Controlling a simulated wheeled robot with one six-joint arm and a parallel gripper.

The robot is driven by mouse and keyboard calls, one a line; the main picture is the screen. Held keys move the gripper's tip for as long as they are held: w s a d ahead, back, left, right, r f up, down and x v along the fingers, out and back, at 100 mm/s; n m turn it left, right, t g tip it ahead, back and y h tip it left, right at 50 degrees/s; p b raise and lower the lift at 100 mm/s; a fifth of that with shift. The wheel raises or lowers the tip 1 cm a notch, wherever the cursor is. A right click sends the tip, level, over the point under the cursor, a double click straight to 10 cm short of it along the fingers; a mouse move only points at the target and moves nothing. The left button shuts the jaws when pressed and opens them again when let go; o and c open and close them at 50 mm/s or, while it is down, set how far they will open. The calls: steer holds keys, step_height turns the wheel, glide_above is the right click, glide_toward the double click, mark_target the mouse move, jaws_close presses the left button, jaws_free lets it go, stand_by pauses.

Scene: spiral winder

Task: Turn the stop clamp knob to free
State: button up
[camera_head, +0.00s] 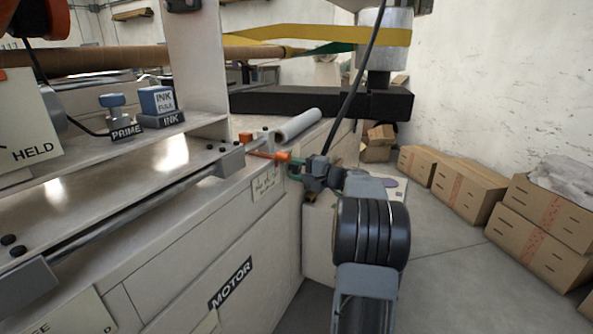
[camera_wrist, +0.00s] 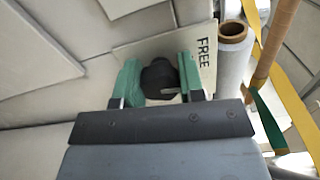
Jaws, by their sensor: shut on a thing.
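The dark stop clamp knob (camera_wrist: 159,78) sits in front of a pale plate (camera_wrist: 207,75) marked FREE in the wrist view. My gripper (camera_wrist: 160,88) has its two green fingers on either side of the knob, shut on it. The FREE word is to the right of the knob.
A grey roll (camera_head: 298,124) lies on the bench just behind my gripper. A black beam (camera_head: 300,102) and a hanging cable (camera_head: 358,80) are close above. Cardboard boxes (camera_head: 465,187) line the right wall, with clear floor (camera_head: 450,265) before them.

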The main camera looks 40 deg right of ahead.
steer(key=shift+n, duration=0.6)
steer(key=shift+f, duration=0.1)
steer(key=o, duration=0.9)
steer(key=shift+p+v, duration=2.05)
steer(key=shift+v, duration=4.85)
